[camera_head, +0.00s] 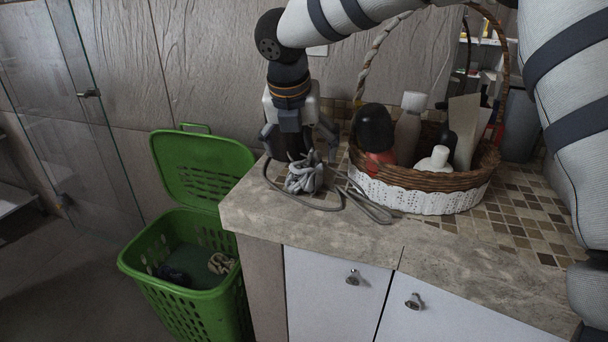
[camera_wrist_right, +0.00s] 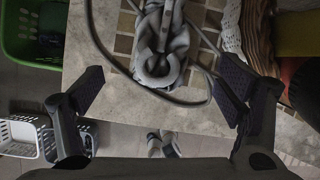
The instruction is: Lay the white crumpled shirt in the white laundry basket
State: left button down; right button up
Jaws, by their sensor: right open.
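A crumpled, greyish-white cloth (camera_head: 304,175), apparently the shirt, lies in a small heap on the counter near its left front corner. It also shows in the right wrist view (camera_wrist_right: 168,58), top middle. My right gripper (camera_head: 299,150) points down just above and behind it, open. In the right wrist view its fingers (camera_wrist_right: 160,92) are wide apart, with nothing between the tips. A white slotted basket (camera_wrist_right: 20,128) stands on the floor at the left of that view, partly hidden behind a finger; it does not show in the head view. My left gripper is not in view.
A grey cord (camera_head: 318,207) loops around the cloth on the counter (camera_head: 440,240). A wicker basket (camera_head: 425,200) of bottles stands close to the right. An open green hamper (camera_head: 190,300) stands on the floor left of the counter. Dark shoe-like things (camera_wrist_right: 163,145) lie below.

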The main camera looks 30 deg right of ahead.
aim_at(303, 165)
jog(key=shift+x, duration=0.95)
jog(key=x, duration=0.5)
jog(key=shift+f, duration=0.4)
jog(key=shift+s+a+r, duration=0.1)
jog(key=c, duration=1.4)
